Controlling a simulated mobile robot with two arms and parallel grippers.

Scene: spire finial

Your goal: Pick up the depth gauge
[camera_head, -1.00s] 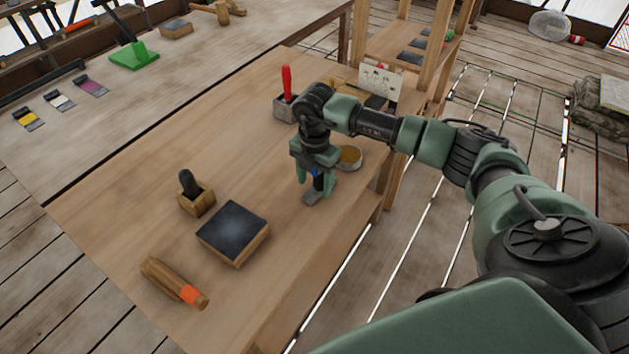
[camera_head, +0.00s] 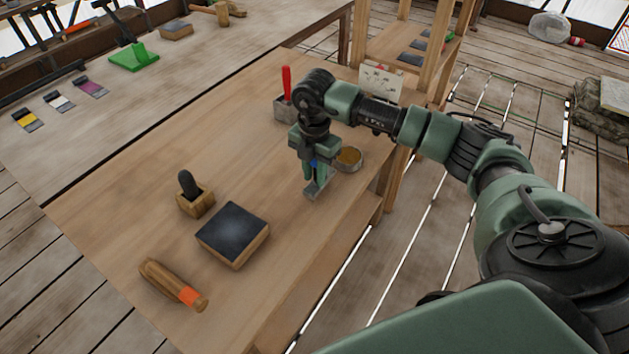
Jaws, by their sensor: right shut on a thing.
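The depth gauge (camera_head: 321,187), a small thing with a grey foot and a bit of blue above it, is at the right edge of the wooden bench. My right gripper (camera_head: 314,178) comes down over it from above and is shut on its upper part. The fingers hide most of the gauge. I cannot tell whether its foot touches the bench top or is just above it. My left gripper is not in view.
A round tin (camera_head: 349,159) stands close right of my right gripper. A red-handled tool in a grey holder (camera_head: 286,95) is behind it. A dark-topped block (camera_head: 232,234), a small wooden holder (camera_head: 195,199) and an orange-banded wooden tool (camera_head: 173,284) lie front left.

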